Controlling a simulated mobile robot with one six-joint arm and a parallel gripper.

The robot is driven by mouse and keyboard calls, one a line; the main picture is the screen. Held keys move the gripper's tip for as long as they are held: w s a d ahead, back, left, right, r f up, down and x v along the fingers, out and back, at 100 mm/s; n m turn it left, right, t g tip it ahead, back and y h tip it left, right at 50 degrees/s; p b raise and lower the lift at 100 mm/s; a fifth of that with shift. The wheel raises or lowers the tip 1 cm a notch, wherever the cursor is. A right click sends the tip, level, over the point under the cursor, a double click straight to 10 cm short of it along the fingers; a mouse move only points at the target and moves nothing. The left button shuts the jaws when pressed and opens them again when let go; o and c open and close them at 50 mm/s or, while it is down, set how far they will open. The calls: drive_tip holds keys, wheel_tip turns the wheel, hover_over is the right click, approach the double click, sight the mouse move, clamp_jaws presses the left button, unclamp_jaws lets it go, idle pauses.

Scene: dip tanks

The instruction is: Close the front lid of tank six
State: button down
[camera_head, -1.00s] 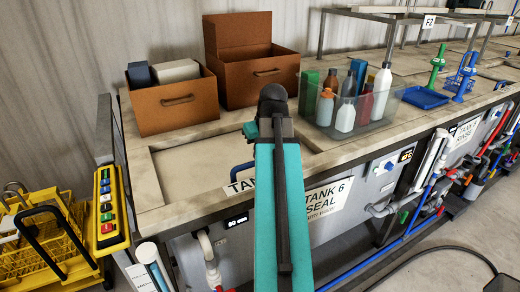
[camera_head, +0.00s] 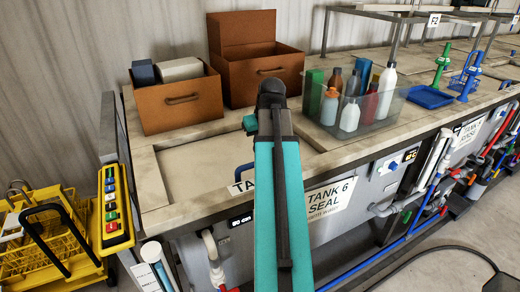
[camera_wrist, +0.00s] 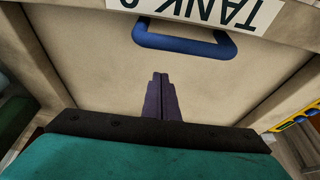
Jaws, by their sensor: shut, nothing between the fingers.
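In the wrist view a beige lid panel (camera_wrist: 90,60) fills the middle, with a blue bar handle (camera_wrist: 185,45) and an upside-down white label reading TANK (camera_wrist: 205,10) beside it. My gripper (camera_wrist: 160,76) is shut and empty over the panel, its dark fingertips pointing towards the handle, just short of it in the picture. I cannot tell if they touch the panel. In the head view the panel (camera_head: 200,168) lies within the frame of the tank top, and part of the handle (camera_head: 242,170) shows left of my arm, which hides the gripper. The tank front carries a TANK 6 SEAL sign (camera_head: 330,198).
Two brown boxes (camera_head: 180,100) (camera_head: 262,75) stand behind the panel. A clear bin of bottles (camera_head: 385,110) stands to the right on the counter. A yellow button panel (camera_head: 115,210) and a yellow basket (camera_head: 45,245) are at the left. A cable (camera_head: 450,248) lies on the floor.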

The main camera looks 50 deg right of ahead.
drive_tip(key=b+v, duration=0.3)
drive_tip(key=v, duration=0.7)
drive_tip(key=shift+w, duration=0.15)
drive_tip(key=shift+r, duration=0.1)
drive_tip(key=shift+d, duration=0.1)
idle(0.6)
